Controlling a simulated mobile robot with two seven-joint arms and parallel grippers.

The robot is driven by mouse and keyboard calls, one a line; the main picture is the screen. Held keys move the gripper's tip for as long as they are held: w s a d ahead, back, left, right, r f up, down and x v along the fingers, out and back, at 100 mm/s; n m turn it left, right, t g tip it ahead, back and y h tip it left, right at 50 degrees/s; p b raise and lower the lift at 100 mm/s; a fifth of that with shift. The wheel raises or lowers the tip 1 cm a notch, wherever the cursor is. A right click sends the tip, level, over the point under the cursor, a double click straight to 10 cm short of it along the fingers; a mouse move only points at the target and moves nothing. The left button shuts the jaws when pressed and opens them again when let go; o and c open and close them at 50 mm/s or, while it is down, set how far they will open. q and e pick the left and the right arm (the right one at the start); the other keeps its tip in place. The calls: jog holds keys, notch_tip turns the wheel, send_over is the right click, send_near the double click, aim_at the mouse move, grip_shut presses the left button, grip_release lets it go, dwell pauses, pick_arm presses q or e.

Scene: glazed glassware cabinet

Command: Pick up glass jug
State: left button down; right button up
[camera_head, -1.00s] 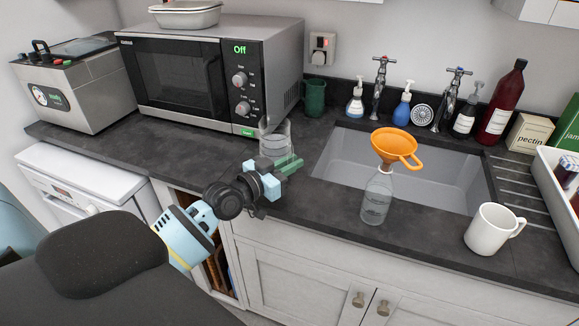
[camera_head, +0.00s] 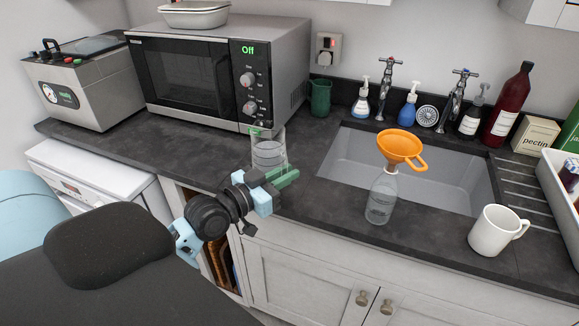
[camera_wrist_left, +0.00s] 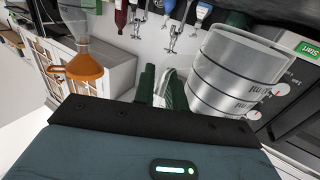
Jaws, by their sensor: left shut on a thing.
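The clear glass jug (camera_head: 268,155) shows in the head view in front of the microwave's right side, roughly upright. My left gripper (camera_head: 284,178), with green fingers, is shut on it at the jug's near right side. In the left wrist view the jug (camera_wrist_left: 235,75) fills the right side, with dark measuring marks on its wall. The fingers (camera_wrist_left: 161,88) there close around its handle, beside the body. Whether its base is clear of the worktop is hard to tell. My right gripper is out of view.
The microwave (camera_head: 190,75) stands close behind the jug, with a green mug (camera_head: 320,97) to its right. The sink (camera_head: 345,160) lies right of the jug. A bottle (camera_head: 382,198) with an orange funnel (camera_head: 402,147) and a white mug (camera_head: 495,231) stand along the front edge.

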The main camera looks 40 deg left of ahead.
pick_arm(q)
jog(key=s+d, duration=0.2)
jog(key=s, duration=0.5)
jog(key=shift+s+r, duration=0.2)
jog(key=shift+r, duration=0.25)
jog(key=shift+s, duration=0.1)
jog(key=shift+d, duration=0.1)
dwell(0.8)
